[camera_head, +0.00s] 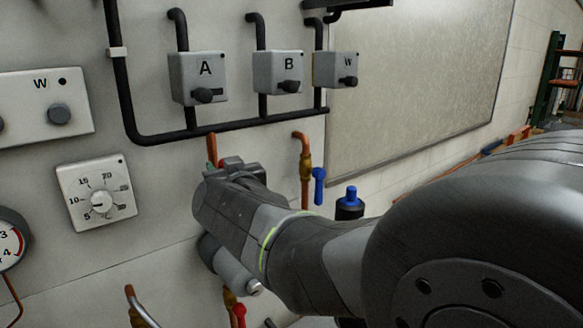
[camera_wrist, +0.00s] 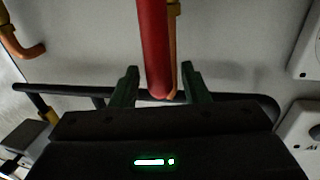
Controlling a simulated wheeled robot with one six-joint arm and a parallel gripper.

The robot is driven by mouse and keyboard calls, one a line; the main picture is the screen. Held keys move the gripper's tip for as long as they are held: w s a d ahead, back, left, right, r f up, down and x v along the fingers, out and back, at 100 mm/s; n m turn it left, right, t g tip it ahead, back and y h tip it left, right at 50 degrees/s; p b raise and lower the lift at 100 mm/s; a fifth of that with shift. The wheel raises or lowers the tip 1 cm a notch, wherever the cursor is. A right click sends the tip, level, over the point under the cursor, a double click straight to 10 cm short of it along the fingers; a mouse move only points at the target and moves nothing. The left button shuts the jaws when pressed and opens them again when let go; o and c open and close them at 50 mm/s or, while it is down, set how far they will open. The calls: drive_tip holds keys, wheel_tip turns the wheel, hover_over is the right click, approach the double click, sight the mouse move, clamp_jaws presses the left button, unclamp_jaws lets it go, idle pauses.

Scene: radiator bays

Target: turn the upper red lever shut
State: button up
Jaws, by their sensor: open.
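The upper red lever (camera_head: 212,150) shows in the head view as a short, roughly upright red strip by a copper pipe, mostly hidden by my gripper (camera_head: 232,165). In the wrist view the red lever (camera_wrist: 153,45) runs down from the top edge, and its rounded end lies between the two green fingers of my gripper (camera_wrist: 160,68). The fingers are open, with a gap on each side of the lever. I cannot tell how deep it sits between them. The valve body behind it is mostly hidden.
A lower red lever (camera_head: 239,311) shows under my wrist. A blue lever (camera_head: 319,186) hangs from a copper pipe on the right. A blue-topped black cylinder (camera_head: 350,203) stands beyond it. Boxes A (camera_head: 198,78) and B (camera_head: 277,72), a dark pipe (camera_head: 122,95) and a dial (camera_head: 97,195) are on the wall.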

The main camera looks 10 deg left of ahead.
drive_tip(key=shift+w+a, duration=0.15)
drive_tip(key=shift+w, duration=0.1)
clamp_jaws()
